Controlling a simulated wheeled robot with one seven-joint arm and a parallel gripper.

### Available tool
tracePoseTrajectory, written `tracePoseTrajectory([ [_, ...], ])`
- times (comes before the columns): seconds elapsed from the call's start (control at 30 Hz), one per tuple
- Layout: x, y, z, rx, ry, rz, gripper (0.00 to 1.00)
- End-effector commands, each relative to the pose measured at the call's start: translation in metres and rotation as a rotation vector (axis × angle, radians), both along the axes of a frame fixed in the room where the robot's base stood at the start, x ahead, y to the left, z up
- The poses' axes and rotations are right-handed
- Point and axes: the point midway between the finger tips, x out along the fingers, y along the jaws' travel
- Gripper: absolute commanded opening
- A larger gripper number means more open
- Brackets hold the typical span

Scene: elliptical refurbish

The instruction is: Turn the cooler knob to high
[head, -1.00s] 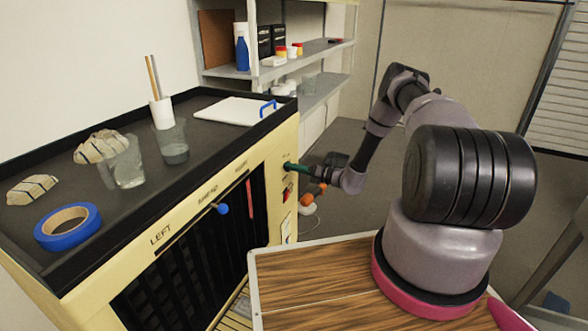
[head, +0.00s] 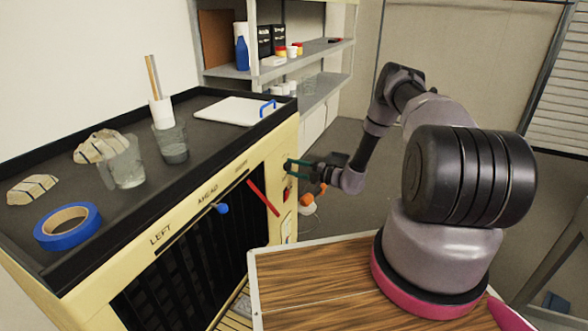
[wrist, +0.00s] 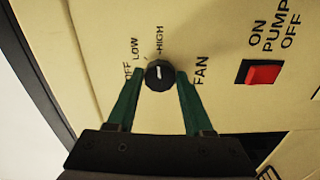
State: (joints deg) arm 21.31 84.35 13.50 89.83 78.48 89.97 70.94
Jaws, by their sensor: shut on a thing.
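The cooler knob (wrist: 158,75) is a round black dial marked FAN, with OFF, LOW and HIGH printed around it. Its white pointer line faces up in the wrist view, roughly toward the HIGH mark. My gripper (wrist: 160,76) has its green fingers on either side of the knob and is shut on it. In the head view, my gripper (head: 288,168) is at the right end of the yellow cooler (head: 276,185), and the knob cannot be made out there.
A red rocker switch (wrist: 263,75) marked PUMP, ON and OFF is right of the knob. A red strip (head: 263,197) hangs at the cooler's dark grille. Glasses (head: 122,162), blue tape (head: 68,226) and a white board (head: 230,111) lie on top. A wooden surface (head: 315,285) is in front.

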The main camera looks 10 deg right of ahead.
Motion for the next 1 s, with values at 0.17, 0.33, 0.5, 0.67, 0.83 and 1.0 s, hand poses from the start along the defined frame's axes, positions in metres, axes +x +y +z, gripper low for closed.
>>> tracePoseTrajectory([
  [0.17, 0.0003, -0.0017, -0.0008, 0.04, 0.059, -0.003, 0.0],
  [0.33, 0.0002, -0.0018, -0.0009, 0.061, 0.087, -0.003, 0.0],
  [0.5, 0.0002, -0.0019, -0.001, 0.068, 0.098, -0.003, 0.0],
  [0.67, 0.0002, -0.002, -0.001, 0.069, 0.098, -0.003, 0.0],
  [0.83, 0.0001, -0.0021, -0.0011, 0.069, 0.098, -0.003, 0.59],
  [1.0, 0.0, -0.0014, -0.0009, 0.069, 0.097, -0.002, 0.81],
])
